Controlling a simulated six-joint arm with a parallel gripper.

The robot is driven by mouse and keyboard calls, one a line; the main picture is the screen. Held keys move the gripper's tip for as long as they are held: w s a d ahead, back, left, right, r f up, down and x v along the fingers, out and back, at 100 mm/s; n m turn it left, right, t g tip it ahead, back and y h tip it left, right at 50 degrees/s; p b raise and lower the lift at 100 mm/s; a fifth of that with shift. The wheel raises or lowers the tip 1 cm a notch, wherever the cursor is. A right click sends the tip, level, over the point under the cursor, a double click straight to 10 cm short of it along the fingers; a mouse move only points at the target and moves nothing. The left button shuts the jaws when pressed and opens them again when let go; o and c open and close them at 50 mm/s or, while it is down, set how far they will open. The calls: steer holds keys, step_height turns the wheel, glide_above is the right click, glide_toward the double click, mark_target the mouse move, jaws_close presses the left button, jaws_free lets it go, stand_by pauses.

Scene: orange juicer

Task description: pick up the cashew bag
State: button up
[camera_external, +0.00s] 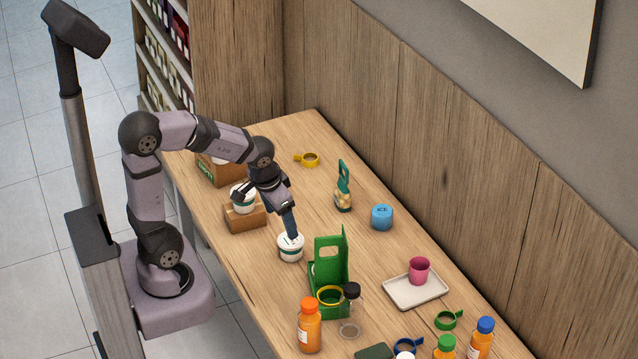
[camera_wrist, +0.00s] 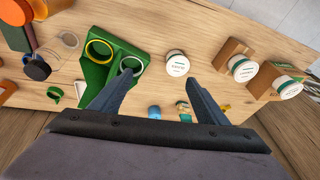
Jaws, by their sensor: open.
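The cashew bag (camera_external: 343,195) stands on the table right of my arm, a small bag with a green top and a tan, patterned lower part. In the wrist view the likely bag (camera_wrist: 184,106) shows only partly, small, beside my right-hand finger. My gripper (camera_external: 290,236) points down over a white tub (camera_external: 291,248), left of and nearer than the bag. I cannot tell whether a finger touches the tub.
A green stand (camera_external: 330,270) is close to my gripper. A blue jar (camera_external: 381,217) stands right of the bag, and a yellow ring-shaped cup (camera_external: 308,159) lies behind. A tray (camera_external: 416,291) holds a pink cup (camera_external: 419,270). Several bottles crowd the front. A wooden wall borders the table.

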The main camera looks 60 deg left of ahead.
steer(key=w+a+r+t+y+b, duration=0.15)
steer(key=w+a+t, duration=0.25)
steer(key=w+a, duration=0.5)
steer(key=w+a+r+t+y+b, duration=0.1)
steer(key=w+a+r+t+b, duration=0.15)
steer(key=w+a, duration=0.7)
steer(key=m+t+h+b, duration=0.1)
steer(key=t+h+b, duration=0.1)
steer(key=t+h, duration=0.15)
glide_above(339, 189)
steer(key=s, duration=0.2)
steer(key=f, duration=0.2)
steer(key=f+h, duration=0.1)
steer(key=f, duration=0.4)
steer(key=s+f+m, duration=0.1)
steer(key=f, duration=0.5)
steer(key=f+h+b, duration=0.1)
steer(key=f, duration=0.5)
steer(key=shift+s+a+m+h, duration=0.15)
steer(key=shift+a+m+h, duration=0.15)
steer(key=shift+m, duration=0.1)
steer(key=shift+b+x, duration=1)
steer(key=shift+x, duration=0.7)
steer(key=shift+b+x, duration=0.4)
steer(key=shift+x, duration=0.45)
steer(key=c, duration=1.1)
